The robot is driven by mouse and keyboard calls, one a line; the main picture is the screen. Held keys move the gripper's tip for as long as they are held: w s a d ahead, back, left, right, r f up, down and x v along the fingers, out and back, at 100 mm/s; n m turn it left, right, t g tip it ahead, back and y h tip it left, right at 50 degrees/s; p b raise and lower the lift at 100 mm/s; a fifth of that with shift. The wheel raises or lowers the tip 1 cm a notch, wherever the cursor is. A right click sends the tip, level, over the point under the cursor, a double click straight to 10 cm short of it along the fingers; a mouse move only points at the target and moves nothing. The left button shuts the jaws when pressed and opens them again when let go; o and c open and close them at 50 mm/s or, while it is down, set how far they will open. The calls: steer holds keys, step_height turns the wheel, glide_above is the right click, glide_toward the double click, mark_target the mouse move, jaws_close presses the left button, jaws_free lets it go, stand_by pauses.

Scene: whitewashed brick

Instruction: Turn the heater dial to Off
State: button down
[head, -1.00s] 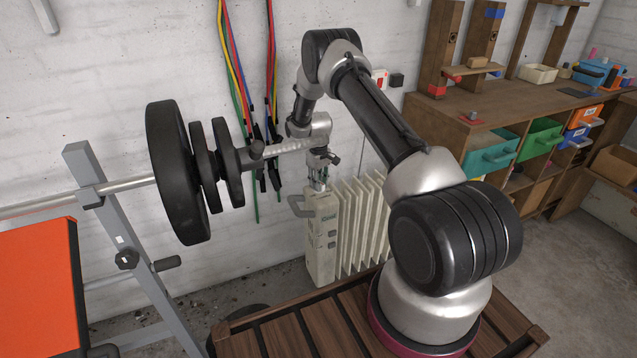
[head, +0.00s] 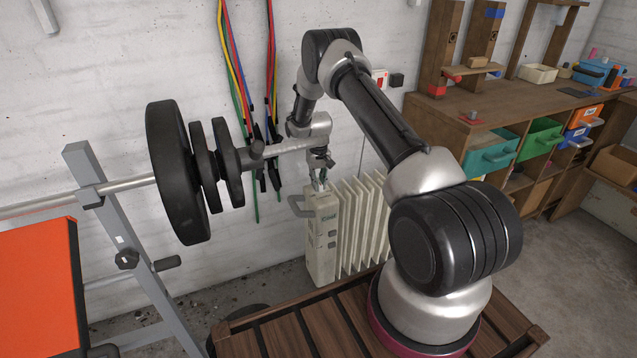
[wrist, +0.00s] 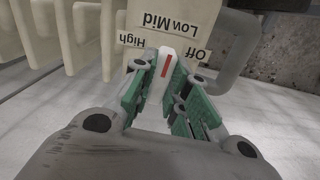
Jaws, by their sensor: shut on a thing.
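The cream oil heater (head: 322,250) stands against the wall, and my gripper (head: 319,186) points down onto its top end. In the wrist view the white dial (wrist: 158,82) with a red mark sits between my green-padded fingers (wrist: 165,85). My gripper is shut on the dial. Labels High, Mid, Low and Off appear upside down on the heater's top panel (wrist: 188,12). The red mark points up and slightly right, roughly toward Low, with Off farther right. The fingers hide part of the dial.
A grey handle (head: 299,206) sticks out from the heater's left end. A barbell with black plates (head: 178,172) is to the left of my wrist. Coloured cables (head: 270,80) hang on the wall behind. A wooden workbench (head: 450,120) stands at right.

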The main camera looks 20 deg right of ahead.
mark_target(319, 181)
steer(key=m, duration=0.5)
steer(key=shift+m, duration=0.3)
steer(key=m, duration=0.5)
steer(key=shift+m, duration=0.3)
steer(key=c, duration=1.4)
jaws_free()
steer(key=shift+r, duration=0.1)
step_height(319, 181, up, 12)
steer(key=shift+f, duration=0.1)
